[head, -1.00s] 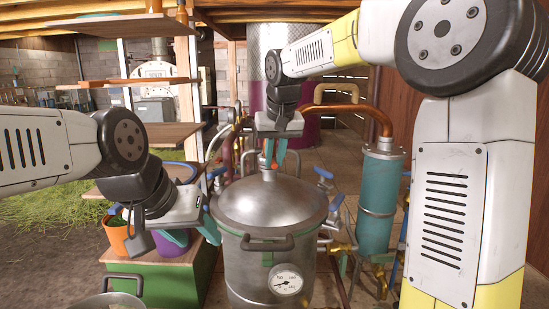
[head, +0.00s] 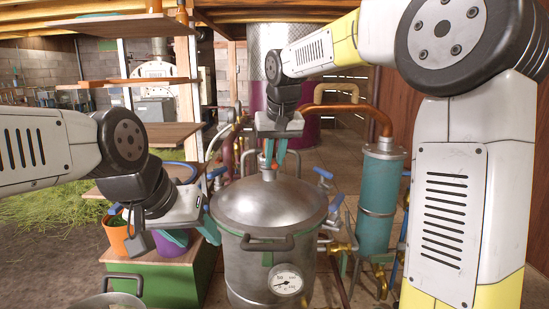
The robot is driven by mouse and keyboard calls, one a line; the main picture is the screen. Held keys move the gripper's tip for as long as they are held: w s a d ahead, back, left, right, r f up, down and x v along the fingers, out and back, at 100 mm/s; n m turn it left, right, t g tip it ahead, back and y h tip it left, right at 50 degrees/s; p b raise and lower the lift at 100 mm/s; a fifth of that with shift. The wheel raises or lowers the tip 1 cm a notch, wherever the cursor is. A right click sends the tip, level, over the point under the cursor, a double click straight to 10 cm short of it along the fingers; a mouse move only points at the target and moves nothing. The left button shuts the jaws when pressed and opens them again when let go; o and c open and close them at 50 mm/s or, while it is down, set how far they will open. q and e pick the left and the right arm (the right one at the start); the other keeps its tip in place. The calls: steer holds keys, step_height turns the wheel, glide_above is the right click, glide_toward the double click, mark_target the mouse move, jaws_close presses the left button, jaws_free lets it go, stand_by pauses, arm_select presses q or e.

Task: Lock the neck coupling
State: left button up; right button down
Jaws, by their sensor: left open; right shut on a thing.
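The still pot (head: 268,205) is a large grey metal vessel with a domed lid, standing at the middle of the view. The neck coupling (head: 267,167) sits on top of the lid, with a small orange-red part showing at it. My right gripper (head: 274,157) points down over the neck and is shut on the coupling; its fingers partly hide it. A copper pipe (head: 345,108) runs behind it towards the teal condenser. My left gripper (head: 195,228) is open and empty, left of the pot and apart from it.
A teal condenser cylinder (head: 378,200) stands right of the pot, with blue-handled valves (head: 323,173) between. A dial gauge (head: 286,280) and a handle (head: 267,243) are on the pot's front. An orange bucket (head: 118,236) stands on a green cabinet (head: 180,280) at left, below wooden shelves.

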steer(key=shift+d, duration=0.1)
steer(key=shift+w+d+n+y, duration=0.3)
steer(key=shift+d+n+y, duration=0.25)
steer(key=shift+n, duration=0.55)
steer(key=shift+w+d+r+n+g+y, duration=0.1)
steer(key=shift+w+d+n+g+y, duration=0.2)
steer(key=shift+n, duration=0.45)
steer(key=shift+w+d+n+g+y, duration=0.1)
steer(key=shift+d+n+g, duration=0.2)
steer(key=shift+n, duration=0.45)
steer(key=shift+d, duration=0.1)
steer(key=c, duration=1.3)
jaws_free()
steer(key=shift+c, duration=0.2)
steer(key=v, duration=0.7)
steer(key=shift+s+r, duration=0.2)
steer(key=shift+r, duration=0.1)
